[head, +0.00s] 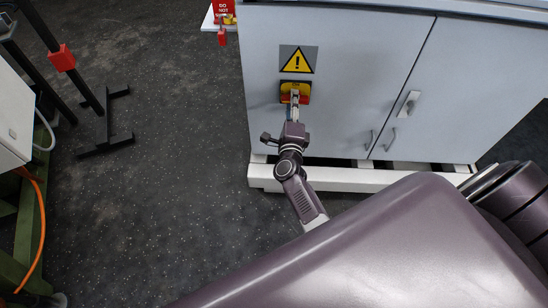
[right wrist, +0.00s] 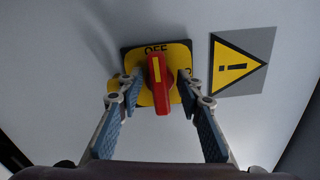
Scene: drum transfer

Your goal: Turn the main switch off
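The main switch (head: 303,87) is on the grey cabinet's left door, with a yellow face and a red handle, partly covered by my right gripper (head: 294,99). In the right wrist view, the red handle (right wrist: 160,95) stands out from the yellow plate. Its yellow-striped end lies beside the OFF lettering. The fingers of my right gripper (right wrist: 157,86) are spread on both sides of the handle, with visible gaps. My left gripper is not in view.
A yellow warning sign (head: 298,59) is above the switch on the cabinet (head: 345,90). A door handle (head: 408,104) is further right. A red padlock (head: 222,38) hangs at the top. A black stand (head: 104,125) is at left; dark floor (head: 180,150) between is clear.

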